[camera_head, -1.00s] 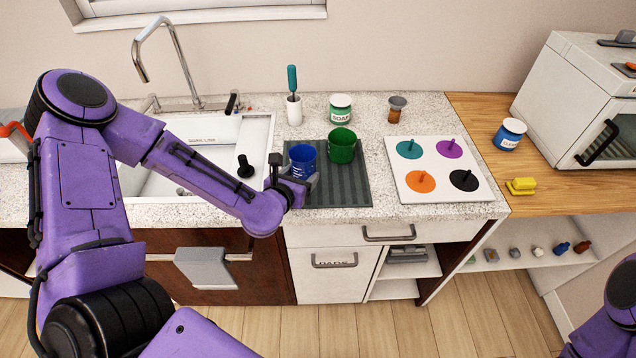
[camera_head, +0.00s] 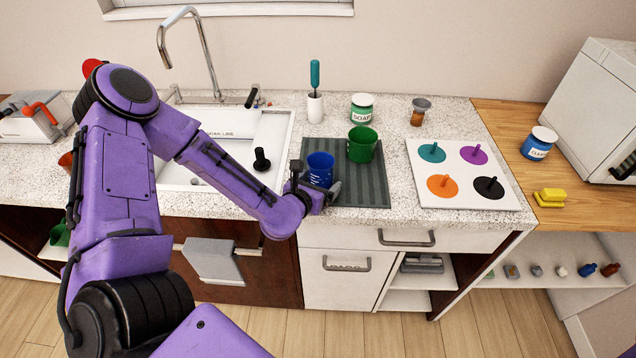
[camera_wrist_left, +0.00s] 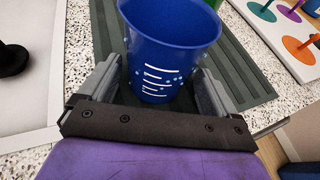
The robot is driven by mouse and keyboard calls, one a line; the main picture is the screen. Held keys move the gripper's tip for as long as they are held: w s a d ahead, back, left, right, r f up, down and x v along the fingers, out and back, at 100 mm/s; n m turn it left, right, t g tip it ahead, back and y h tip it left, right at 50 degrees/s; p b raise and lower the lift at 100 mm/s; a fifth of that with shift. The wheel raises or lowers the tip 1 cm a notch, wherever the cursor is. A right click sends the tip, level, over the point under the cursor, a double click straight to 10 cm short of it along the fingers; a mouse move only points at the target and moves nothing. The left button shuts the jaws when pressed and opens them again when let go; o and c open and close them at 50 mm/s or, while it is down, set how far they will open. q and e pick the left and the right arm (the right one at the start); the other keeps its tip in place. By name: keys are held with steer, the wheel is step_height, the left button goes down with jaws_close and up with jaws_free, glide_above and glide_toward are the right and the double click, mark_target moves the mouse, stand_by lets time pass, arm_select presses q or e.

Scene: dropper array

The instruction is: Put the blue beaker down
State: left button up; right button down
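The blue beaker (camera_head: 320,168) stands upright on the dark striped mat (camera_head: 365,192), at its left front part. My left gripper (camera_head: 316,186) is low at its near side, with one finger on each side of it. In the left wrist view the beaker (camera_wrist_left: 165,60) rises between the two spread fingers (camera_wrist_left: 158,75), with a narrow gap visible by the left finger. The fingers look open around it; contact on the right side is hard to tell. My right gripper is out of view.
A green beaker (camera_head: 362,146) stands behind and right of the blue one. A white board with coloured discs (camera_head: 461,196) lies to the right, the sink (camera_head: 272,135) to the left. A soap jar (camera_head: 361,107) and a brush holder (camera_head: 315,107) stand behind. The mat's right front is clear.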

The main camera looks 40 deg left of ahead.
mark_target(316, 182)
arm_select(q)
steer(key=shift+s+r+p, duration=0.25)
steer(key=shift+r+p, duration=0.1)
steer(key=shift+r, duration=0.15)
steer(key=v, duration=0.6)
steer(key=shift+r+p, duration=0.15)
steer(key=shift+p, duration=0.15)
steer(key=s+f+m+g+p, duration=0.3)
steer(key=s+f+m+g, duration=0.2)
steer(key=s+m, duration=0.7)
steer(key=s+f+m+g+y+p, duration=0.1)
steer(key=s+f+m+g+p, duration=0.2)
steer(key=s+f+m, duration=0.6)
steer(key=s+m+g, duration=0.2)
steer(key=m, duration=0.8)
steer(key=shift+s+d+f+p, duration=0.35)
